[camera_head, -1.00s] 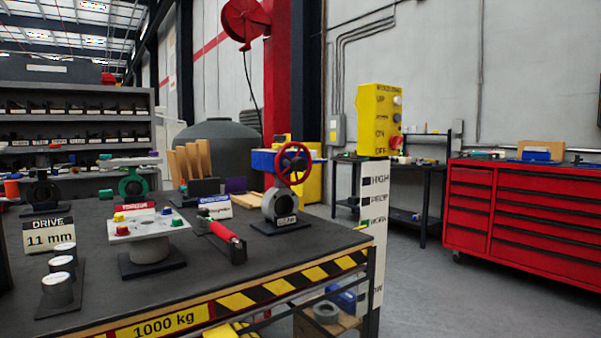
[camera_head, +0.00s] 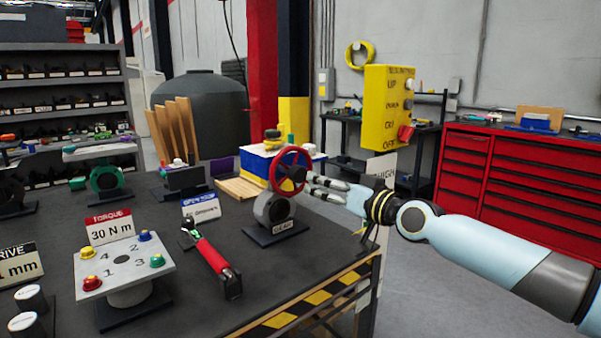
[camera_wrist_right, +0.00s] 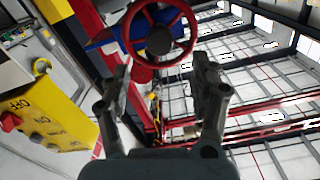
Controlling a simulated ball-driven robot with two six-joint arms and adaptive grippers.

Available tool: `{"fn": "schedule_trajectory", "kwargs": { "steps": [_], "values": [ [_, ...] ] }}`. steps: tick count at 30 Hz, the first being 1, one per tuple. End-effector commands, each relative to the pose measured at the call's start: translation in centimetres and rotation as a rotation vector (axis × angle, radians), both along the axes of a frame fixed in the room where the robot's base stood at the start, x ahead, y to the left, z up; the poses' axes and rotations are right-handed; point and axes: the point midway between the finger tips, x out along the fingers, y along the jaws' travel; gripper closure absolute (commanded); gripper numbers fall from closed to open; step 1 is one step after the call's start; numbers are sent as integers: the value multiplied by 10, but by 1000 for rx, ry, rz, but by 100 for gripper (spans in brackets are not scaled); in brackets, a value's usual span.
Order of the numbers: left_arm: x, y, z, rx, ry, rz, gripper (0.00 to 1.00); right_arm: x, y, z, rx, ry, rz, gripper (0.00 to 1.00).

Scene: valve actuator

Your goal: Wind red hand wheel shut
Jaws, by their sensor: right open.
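The red hand wheel (camera_head: 290,151) stands upright on the grey valve body (camera_head: 272,208) near the table's right side. In the right wrist view the red hand wheel (camera_wrist_right: 158,33) shows its round rim, spokes and dark hub, just beyond the fingertips. My right gripper (camera_head: 312,185) comes in from the right in the head view, with its fingers pointing at the wheel's right side. In the right wrist view my right gripper (camera_wrist_right: 163,72) is open, with nothing between its fingers. Whether a fingertip touches the rim is unclear. My left gripper is not in view.
A yellow control box (camera_head: 388,105) on a post stands behind my right arm. A red-handled tool (camera_head: 213,258) and a plate with coloured bolts (camera_head: 122,268) lie left of the valve. A red tool cabinet (camera_head: 520,185) stands at the right.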

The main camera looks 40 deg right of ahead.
Motion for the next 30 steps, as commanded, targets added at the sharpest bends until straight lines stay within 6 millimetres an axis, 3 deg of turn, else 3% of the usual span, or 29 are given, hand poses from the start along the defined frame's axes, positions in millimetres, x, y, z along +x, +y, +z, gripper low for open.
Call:
{"fn": "schedule_trajectory", "kwargs": {
  "steps": [6,13,25,30],
  "values": [
    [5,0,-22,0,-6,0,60,45,4,-3,5,-3,-1,38],
    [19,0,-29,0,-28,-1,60,80,6,-2,4,-1,0,38],
    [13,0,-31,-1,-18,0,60,91,8,-1,0,0,1,38],
    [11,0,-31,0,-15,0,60,91,7,-1,0,0,1,57]
  ]
}}
